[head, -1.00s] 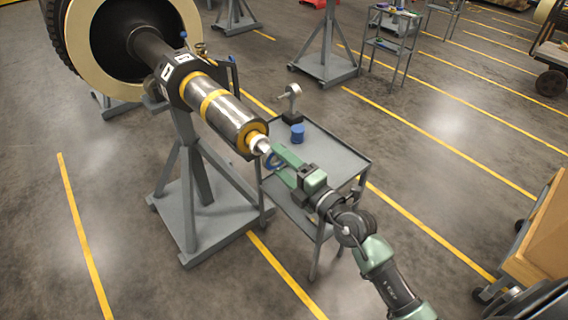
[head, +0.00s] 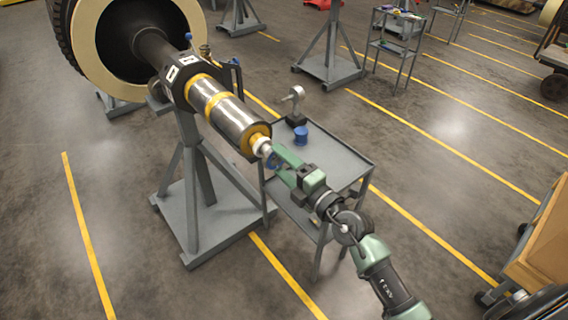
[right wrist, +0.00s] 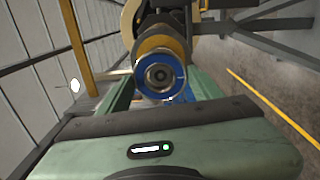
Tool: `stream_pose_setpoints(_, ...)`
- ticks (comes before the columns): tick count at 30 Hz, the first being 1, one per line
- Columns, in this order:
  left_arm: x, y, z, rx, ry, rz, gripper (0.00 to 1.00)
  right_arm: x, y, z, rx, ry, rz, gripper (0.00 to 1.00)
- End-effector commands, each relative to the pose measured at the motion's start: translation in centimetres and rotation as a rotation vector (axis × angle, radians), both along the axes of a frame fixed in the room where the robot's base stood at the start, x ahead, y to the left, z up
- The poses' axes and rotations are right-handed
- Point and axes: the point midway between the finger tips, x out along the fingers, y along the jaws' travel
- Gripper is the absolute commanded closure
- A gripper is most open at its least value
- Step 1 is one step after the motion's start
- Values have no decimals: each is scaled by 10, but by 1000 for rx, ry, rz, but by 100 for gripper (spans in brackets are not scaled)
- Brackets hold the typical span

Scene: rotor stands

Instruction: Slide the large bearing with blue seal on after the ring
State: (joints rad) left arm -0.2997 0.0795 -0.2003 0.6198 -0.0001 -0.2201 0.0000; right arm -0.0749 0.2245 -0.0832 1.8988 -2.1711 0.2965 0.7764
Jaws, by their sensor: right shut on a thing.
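My right gripper (head: 276,160) is shut on the large bearing with blue seal (head: 271,163) at the free end of the shaft (head: 263,149). In the right wrist view the bearing's blue face (right wrist: 178,88) sits between the two green fingers, and the shaft's round end (right wrist: 159,75) shows inside its bore, nearly centred. How far the bearing is over the shaft tip, I cannot tell. A yellow ring (head: 257,138) sits behind the silver tip, and another yellow band (head: 214,101) is farther up the shaft. My left gripper is not in view.
A grey stand (head: 190,205) supports the shaft. A grey cart (head: 345,165) below my right arm carries a blue cup-like part (head: 301,135) and a dial gauge (head: 296,100). A wooden crate (head: 545,235) stands at the right. The floor between is clear.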

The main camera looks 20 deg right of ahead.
Motion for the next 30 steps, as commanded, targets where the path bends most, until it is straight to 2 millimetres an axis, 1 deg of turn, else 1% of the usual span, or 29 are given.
stream_pose_setpoints(14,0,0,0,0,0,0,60,2,0,2,2,-3,-1,71)
stream_pose_setpoints(30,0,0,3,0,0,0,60,16,5,2,2,-4,-2,71)
